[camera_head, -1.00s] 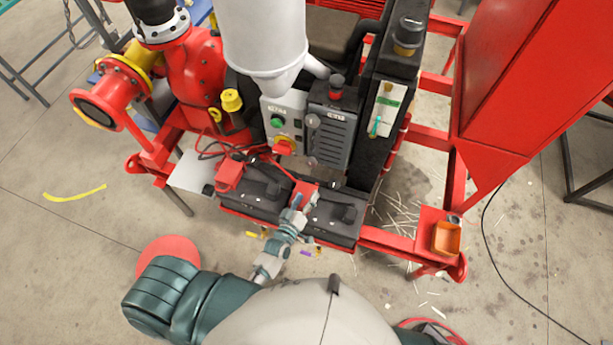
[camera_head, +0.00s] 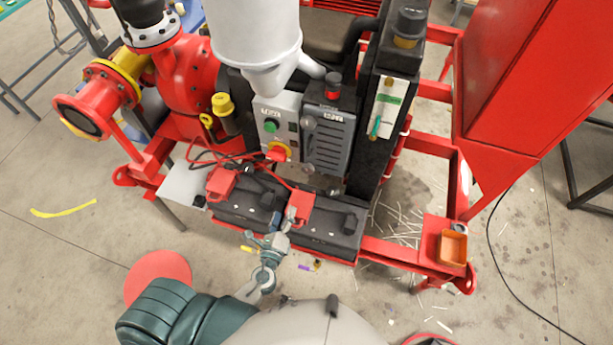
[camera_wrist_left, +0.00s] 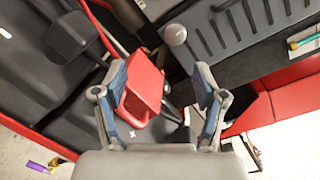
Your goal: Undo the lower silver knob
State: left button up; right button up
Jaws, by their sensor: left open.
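The control box (camera_head: 329,140) on the skid has a grey ribbed cover with a round silver knob (camera_head: 309,121) near its upper left. A lower silver knob (camera_head: 307,168) shows faintly at the cover's lower left. In the left wrist view one silver knob (camera_wrist_left: 175,34) shows on the ribbed cover, ahead of my fingers and apart from them. My left gripper (camera_head: 268,238) is open and empty, at the near edge of the batteries, short of the box. The wrist view shows its fingers (camera_wrist_left: 158,88) spread, with a red clamp beyond them. My right gripper is not in view.
Black batteries (camera_head: 325,230) sit below the box. A red clamp (camera_head: 300,205) and another red clamp (camera_head: 221,184) with loose cables stand on them. A yellow-and-red switch (camera_head: 278,151) is beside the ribbed cover. An orange tray (camera_head: 453,248) is at right.

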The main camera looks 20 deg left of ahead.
pick_arm(q)
jog(key=d+m, duration=0.1)
jog(key=m, duration=0.1)
jog(key=m+h, duration=0.1)
jog(key=m, duration=0.1)
jog(key=shift+s+d+f+t, duration=0.1)
jog(key=shift+s+d+t, duration=0.05)
jog(key=shift+d+t, duration=0.25)
jog(key=shift+w+d+m+h, duration=0.1)
jog(key=shift+w+m+h, duration=0.1)
jog(key=shift+m+h, duration=0.1)
jog(key=p, duration=0.2)
send_near(307, 172)
jog(key=shift+w+r, duration=0.35)
jog(key=shift+w, duration=0.05)
jog(key=w, duration=0.9)
jog(key=shift+d+f, duration=0.15)
jog(key=shift+f, duration=0.05)
jog(key=shift+s, duration=0.1)
